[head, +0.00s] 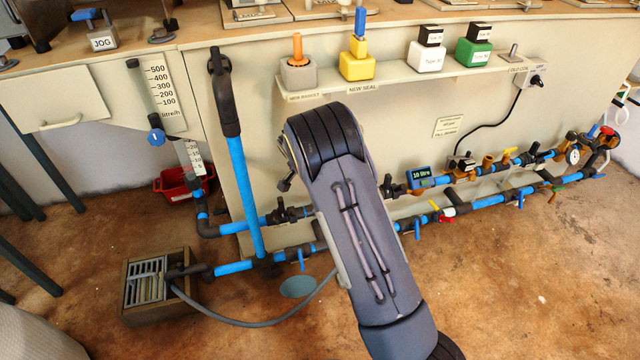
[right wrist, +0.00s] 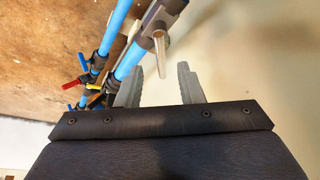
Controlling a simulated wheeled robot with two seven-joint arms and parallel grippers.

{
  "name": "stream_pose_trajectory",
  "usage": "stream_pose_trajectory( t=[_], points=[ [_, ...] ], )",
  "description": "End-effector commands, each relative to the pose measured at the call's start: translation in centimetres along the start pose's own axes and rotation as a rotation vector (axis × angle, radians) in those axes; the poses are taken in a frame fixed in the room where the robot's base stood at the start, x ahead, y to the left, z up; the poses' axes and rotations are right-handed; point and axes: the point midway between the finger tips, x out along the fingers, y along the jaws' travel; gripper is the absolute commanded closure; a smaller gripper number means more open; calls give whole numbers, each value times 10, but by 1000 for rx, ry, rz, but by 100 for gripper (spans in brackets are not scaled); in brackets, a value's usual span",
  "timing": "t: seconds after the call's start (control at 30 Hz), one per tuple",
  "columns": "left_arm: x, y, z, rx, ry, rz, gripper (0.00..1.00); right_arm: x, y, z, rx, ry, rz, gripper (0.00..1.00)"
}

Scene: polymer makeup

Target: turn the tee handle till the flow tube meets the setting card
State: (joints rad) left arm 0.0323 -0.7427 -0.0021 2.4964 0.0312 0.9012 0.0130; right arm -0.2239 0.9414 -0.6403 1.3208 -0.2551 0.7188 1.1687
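A pale metal handle (right wrist: 162,55) on a dark fitting of the blue pipe shows in the right wrist view. It looks like the tee handle. My right gripper (right wrist: 158,82) is open, its two grey fingers apart. The handle's end appears in the gap between the fingertips, with no contact visible. In the head view my right arm hides that gripper and the handle. A slanted clear tube with a blue knob (head: 156,137), perhaps the flow tube, stands at the left beside a scale card (head: 162,88). A smaller numbered card (head: 192,158) is below. I cannot tell which is the setting card. My left gripper is out of view.
Blue pipes (head: 480,203) with several valves run along the low wall. A meter reading 10 litre (head: 421,177) sits right of my arm. A shelf (head: 400,80) holds coloured containers. A floor drain (head: 150,283) is at the left. The floor at right is clear.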

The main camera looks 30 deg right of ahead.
Motion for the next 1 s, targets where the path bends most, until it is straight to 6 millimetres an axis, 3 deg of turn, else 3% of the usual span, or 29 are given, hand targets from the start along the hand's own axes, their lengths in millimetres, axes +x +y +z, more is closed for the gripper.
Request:
stream_pose_trajectory(
  t=[0.1,0.23,0.5,0.83,1.0],
  points=[
    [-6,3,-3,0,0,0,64,-15,0,-1,0,0,0,66],
    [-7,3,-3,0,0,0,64,-19,1,0,0,0,2,66],
    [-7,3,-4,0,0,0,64,-19,1,0,0,-2,-1,65],
    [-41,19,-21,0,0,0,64,-20,13,1,53,-22,-156,65],
    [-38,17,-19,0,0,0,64,-7,16,-3,74,2,-181,65]
  ],
)
